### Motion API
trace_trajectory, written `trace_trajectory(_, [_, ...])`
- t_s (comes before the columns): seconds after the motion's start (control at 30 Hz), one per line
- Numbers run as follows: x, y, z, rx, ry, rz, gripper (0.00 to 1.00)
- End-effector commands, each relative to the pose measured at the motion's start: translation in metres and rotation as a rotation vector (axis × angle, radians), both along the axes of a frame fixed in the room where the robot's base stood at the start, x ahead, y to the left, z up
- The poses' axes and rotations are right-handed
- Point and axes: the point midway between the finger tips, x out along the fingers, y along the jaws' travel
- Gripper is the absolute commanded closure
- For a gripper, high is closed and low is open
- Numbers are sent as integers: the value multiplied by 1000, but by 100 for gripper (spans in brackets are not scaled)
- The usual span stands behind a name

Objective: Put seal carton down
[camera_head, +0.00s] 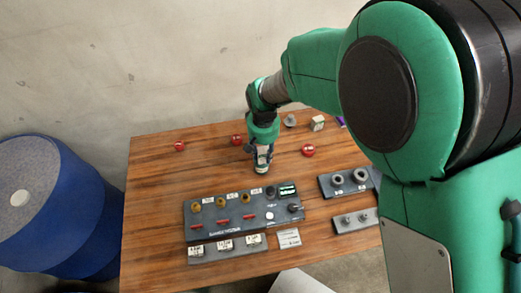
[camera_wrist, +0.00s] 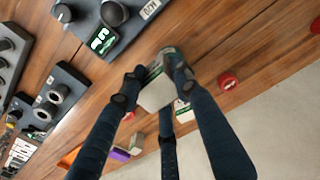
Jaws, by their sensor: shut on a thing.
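The seal carton is a small pale box between the fingers of my gripper, over the middle of the wooden table. In the wrist view the carton (camera_wrist: 157,94) shows a pale grey-white face. My gripper (camera_wrist: 155,80) has its fingers closed around it. In the head view my gripper (camera_head: 262,158) points down, with the carton (camera_head: 262,168) low between its fingers, behind the dark panel. I cannot tell whether the carton touches the table.
The dark panel (camera_head: 235,228) with knobs and a lit display stands in front of the gripper. Racks (camera_head: 327,186) stand at right. Red pieces (camera_head: 308,150) and a pale box (camera_head: 317,123) stand behind. A blue barrel (camera_head: 75,215) is left. The table's left part (camera_head: 150,200) is bare.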

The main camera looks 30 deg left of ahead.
Motion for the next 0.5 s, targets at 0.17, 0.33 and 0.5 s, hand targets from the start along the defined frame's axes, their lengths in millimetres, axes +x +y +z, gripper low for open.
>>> trace_trajectory(0.17, [14,17,-2,1,-1,0,94])
trace_trajectory(0.33, [19,22,-3,0,0,0,94])
trace_trajectory(0.5, [19,22,-2,0,0,0,94])
